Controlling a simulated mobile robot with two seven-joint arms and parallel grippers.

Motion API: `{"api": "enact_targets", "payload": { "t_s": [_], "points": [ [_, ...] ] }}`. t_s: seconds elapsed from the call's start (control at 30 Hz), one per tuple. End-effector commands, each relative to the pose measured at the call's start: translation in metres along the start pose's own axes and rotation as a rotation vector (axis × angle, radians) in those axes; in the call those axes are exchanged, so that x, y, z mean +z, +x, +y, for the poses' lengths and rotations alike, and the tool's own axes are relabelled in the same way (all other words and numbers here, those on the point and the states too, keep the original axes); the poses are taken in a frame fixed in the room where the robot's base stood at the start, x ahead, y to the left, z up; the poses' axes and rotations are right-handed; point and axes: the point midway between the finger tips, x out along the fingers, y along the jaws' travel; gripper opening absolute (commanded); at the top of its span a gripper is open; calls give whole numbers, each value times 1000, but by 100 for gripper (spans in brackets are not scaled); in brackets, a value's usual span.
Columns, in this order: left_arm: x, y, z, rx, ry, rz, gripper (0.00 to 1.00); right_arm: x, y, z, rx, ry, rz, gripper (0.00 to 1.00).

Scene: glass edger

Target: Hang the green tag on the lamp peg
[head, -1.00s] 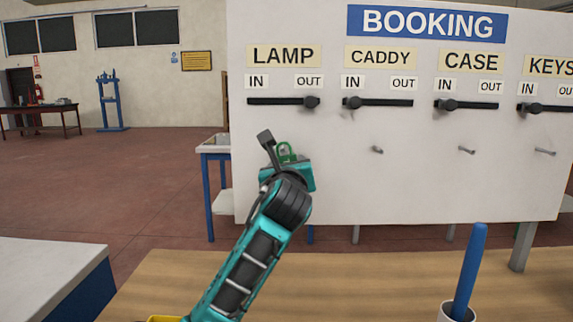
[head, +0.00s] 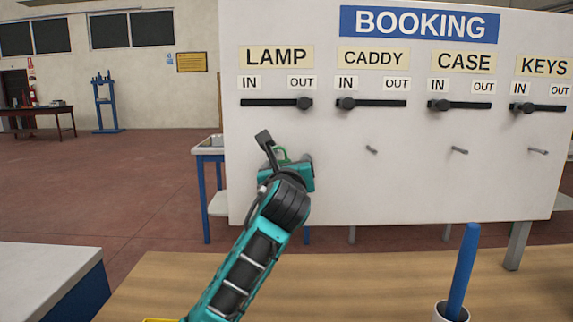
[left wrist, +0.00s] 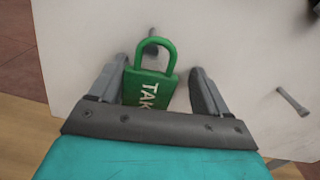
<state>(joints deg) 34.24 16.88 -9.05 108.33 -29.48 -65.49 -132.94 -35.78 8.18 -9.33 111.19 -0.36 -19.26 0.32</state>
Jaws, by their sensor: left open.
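The green tag (left wrist: 150,88), a padlock shape with a loop and white lettering, is between the fingers of my left gripper (left wrist: 160,88) in the left wrist view. The fingers are apart, with a clear gap on the tag's right side. The grey lamp peg (left wrist: 152,46) shows at the tag's loop; I cannot tell for certain whether it passes through. The arm hides the peg there. My right gripper is not in view.
The white BOOKING board (head: 400,195) carries bare pegs under CADDY (head: 371,150), CASE (head: 459,151) and KEYS (head: 537,151). The LAMP slider (head: 304,103) is at OUT. A blue stick (head: 464,270) stands in a white cup (head: 452,312) on the wooden table (head: 350,290).

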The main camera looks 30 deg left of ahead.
Motion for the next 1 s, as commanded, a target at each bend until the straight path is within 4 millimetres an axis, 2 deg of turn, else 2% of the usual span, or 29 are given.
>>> {"api": "enact_targets", "payload": {
  "t_s": [0.03,0.13,0.33,0.47,0.8,1.0],
  "points": [
    [12,9,11,22,10,-27,81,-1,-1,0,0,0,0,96],
    [12,8,11,22,10,-27,81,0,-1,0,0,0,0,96],
    [12,-8,9,20,11,-28,81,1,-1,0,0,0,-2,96],
    [11,-33,6,14,10,-27,81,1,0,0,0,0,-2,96],
    [9,-112,-2,-2,3,-21,81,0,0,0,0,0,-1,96],
    [9,-138,-4,-5,2,-17,81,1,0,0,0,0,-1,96]
  ]
}}
